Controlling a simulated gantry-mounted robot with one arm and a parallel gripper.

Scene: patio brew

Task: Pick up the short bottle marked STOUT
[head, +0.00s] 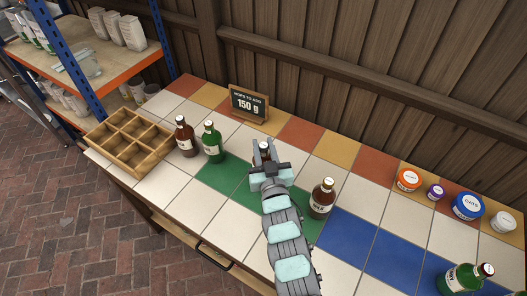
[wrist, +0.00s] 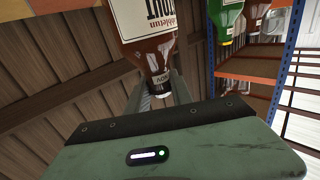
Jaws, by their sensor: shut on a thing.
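The brown bottle with a cream label (wrist: 148,48) fills the top middle of the wrist view, inverted in that picture. Its label is cut off by the frame, and the large letters seem to end in "OUT". My gripper (wrist: 158,92) is shut on its dark neck, one finger on each side. In the head view my gripper (head: 264,158) is over the middle of the tiled counter, and my arm hides most of the held bottle. I cannot tell whether its base touches the tiles.
A brown bottle (head: 321,199) stands close right of my arm. Another brown bottle (head: 185,138) and a green bottle (head: 211,143) stand left, beside a wooden divided crate (head: 128,135). A sign (head: 248,104) stands behind. Tubs (head: 467,206) and a green bottle (head: 462,278) are at right.

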